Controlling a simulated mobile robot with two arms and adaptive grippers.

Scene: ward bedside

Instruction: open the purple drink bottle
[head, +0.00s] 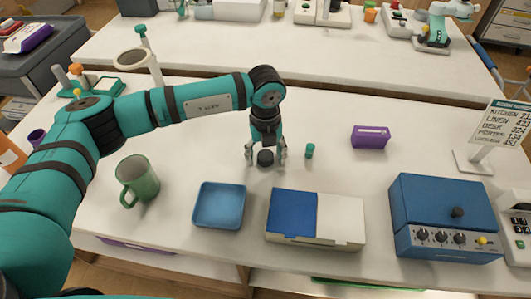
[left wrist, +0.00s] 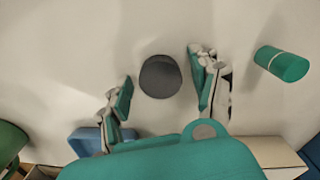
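No purple drink bottle can be made out for certain. A small purple thing (head: 37,137) shows at the far left, partly hidden by my left arm; I cannot tell what it is. My left gripper (head: 265,157) points down over the white table, fingers apart. A dark grey round thing (head: 265,158), like a cap or low puck, is between its fingers. In the left wrist view the dark grey round thing (left wrist: 160,77) shows clear gaps to both fingers of the left gripper (left wrist: 164,88). My right gripper is not in view.
A purple box (head: 370,136) lies farther right. In front are a green mug (head: 137,180), a blue tray (head: 219,205), a blue-and-white box (head: 340,217) and a blue device (head: 445,215).

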